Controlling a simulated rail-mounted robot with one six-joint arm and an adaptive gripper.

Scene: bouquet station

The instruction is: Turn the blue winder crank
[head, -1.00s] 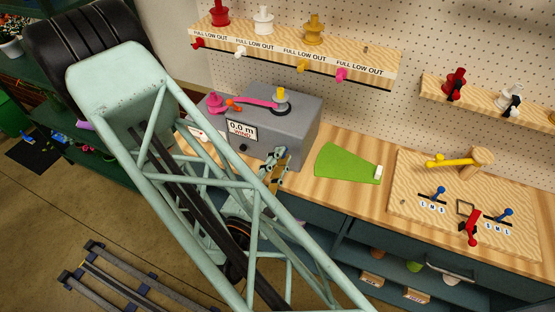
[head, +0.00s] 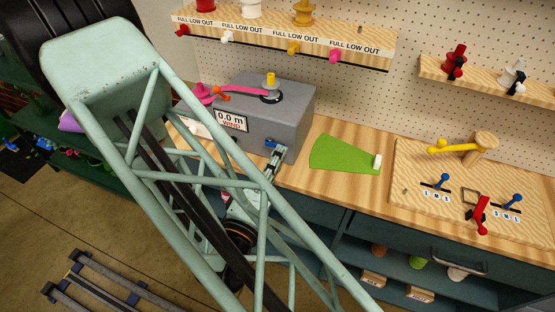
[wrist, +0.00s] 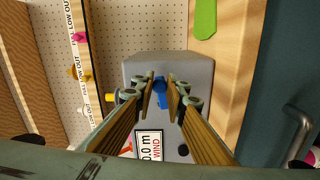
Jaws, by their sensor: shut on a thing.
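The winder is a grey box (head: 262,112) on the wooden bench; its label reads 0.0 m WIND. In the head view the blue crank (head: 271,143) shows on the front face, right of the label, partly covered by my gripper (head: 276,155). In the wrist view the blue crank (wrist: 160,94) sits between the two fingertips of my gripper (wrist: 164,90), which are shut on it. The box (wrist: 193,68) fills the middle of that view. How deep the crank lies between the fingers is hard to tell.
A pink ribbon (head: 240,91) runs to a yellow-topped spool (head: 271,85) on the box. A green pad (head: 340,155) lies right of it. A board with a yellow lever (head: 455,147) and small switches stands further right. Shelves with knobs (head: 285,45) hang behind.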

